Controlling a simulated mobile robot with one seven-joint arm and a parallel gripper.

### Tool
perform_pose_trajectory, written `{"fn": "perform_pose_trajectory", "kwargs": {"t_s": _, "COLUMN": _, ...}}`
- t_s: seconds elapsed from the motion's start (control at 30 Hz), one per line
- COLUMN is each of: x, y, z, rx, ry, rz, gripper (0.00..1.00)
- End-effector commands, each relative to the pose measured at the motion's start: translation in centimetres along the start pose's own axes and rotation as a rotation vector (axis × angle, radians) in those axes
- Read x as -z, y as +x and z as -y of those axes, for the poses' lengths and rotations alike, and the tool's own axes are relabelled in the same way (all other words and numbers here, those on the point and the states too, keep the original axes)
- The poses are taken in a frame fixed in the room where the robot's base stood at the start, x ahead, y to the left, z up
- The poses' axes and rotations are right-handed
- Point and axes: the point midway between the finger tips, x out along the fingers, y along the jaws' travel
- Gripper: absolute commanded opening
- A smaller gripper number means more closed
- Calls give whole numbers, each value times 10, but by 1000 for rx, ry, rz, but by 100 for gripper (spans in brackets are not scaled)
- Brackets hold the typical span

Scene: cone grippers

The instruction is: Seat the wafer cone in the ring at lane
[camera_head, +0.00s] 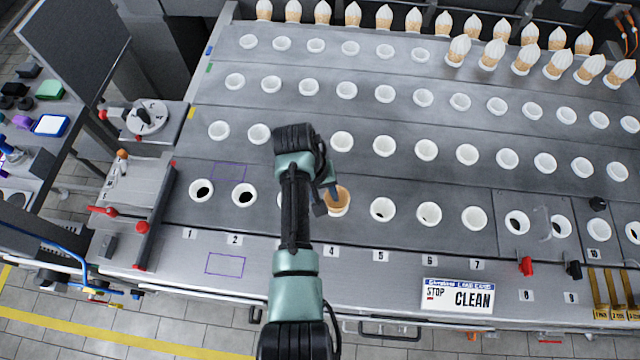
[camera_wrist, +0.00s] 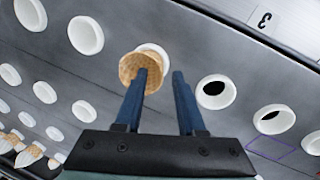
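The tan wafer cone (camera_head: 340,197) is at the white ring (camera_head: 338,213) of lane 4, with its wide mouth up. The ring's rim shows below it in the head view. In the wrist view the cone (camera_wrist: 128,68) covers much of that ring (camera_wrist: 158,50); I cannot tell how deep it sits. My gripper (camera_head: 329,190) is just above the cone's left side. In the wrist view its two blue fingers (camera_wrist: 161,74) stand apart, one overlapping the cone and the other clear of it. Nothing is clamped between them.
Empty rings fill the rows around, including lane 5 (camera_head: 382,209) and lane 2 (camera_head: 244,195). My arm hides most of lane 3's ring. Several filled cones (camera_head: 490,55) stand at the back.

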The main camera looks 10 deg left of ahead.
Motion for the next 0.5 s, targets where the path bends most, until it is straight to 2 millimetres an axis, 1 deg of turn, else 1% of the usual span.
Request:
{"fn": "perform_pose_trajectory", "kwargs": {"t_s": 0.17, "x": 1, "y": -24, "z": 1, "rx": 0, "ry": -1, "rz": -4, "gripper": 39}}
{"fn": "perform_pose_trajectory", "kwargs": {"t_s": 0.4, "x": 1, "y": -78, "z": 1, "rx": 0, "ry": -1, "rz": -6, "gripper": 39}}
{"fn": "perform_pose_trajectory", "kwargs": {"t_s": 0.5, "x": 1, "y": -96, "z": 1, "rx": 0, "ry": -1, "rz": -5, "gripper": 39}}
